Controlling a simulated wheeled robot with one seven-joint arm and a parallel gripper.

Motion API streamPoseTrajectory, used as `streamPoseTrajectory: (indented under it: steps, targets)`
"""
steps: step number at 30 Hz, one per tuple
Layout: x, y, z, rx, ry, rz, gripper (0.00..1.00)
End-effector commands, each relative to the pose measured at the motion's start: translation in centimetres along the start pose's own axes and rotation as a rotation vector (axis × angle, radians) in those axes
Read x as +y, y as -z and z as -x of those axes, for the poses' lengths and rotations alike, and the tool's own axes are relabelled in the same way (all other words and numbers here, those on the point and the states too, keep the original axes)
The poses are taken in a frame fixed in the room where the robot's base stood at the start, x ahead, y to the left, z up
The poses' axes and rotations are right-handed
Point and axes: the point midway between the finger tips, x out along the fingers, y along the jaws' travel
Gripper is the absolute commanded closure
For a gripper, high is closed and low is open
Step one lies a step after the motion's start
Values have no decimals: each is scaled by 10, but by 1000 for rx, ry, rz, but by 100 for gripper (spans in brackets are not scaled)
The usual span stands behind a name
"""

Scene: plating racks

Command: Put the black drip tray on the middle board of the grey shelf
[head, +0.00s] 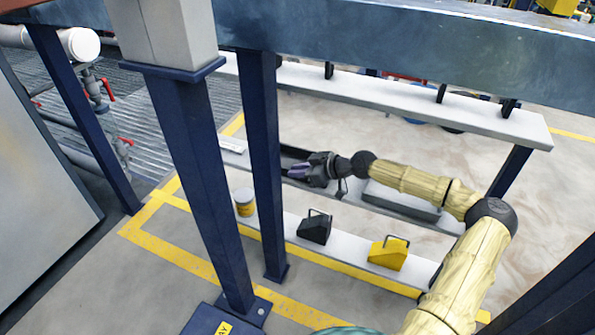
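The grey shelf has pale boards; its top board (400,97) spans the view, and the middle board (358,196) lies below it. The black drip tray (292,153) appears as a long dark shape at the left part of the middle board, partly hidden behind a blue post and my gripper. I cannot tell whether it rests on the board or hangs just above it. My gripper (299,171) reaches in from the right, between the top and middle boards, with its fingers pointing left at the tray's near edge. Whether the fingers are closed on it is unclear.
A grey flat box (402,201) is on the middle board, right of my gripper. The lowest board carries a yellow-banded can (244,203), a black handled block (315,229) and a yellow one (388,255). Blue posts (262,150) and a beam (400,40) stand in front.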

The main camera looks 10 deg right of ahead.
Motion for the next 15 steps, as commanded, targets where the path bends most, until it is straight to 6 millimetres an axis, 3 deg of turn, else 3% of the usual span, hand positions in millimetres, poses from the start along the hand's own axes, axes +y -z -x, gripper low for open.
streamPoseTrajectory:
  steps: [11,15]
  targets:
    - [0,2,0,1,1,2,75]
    - [0,4,12,1,-1,1,75]
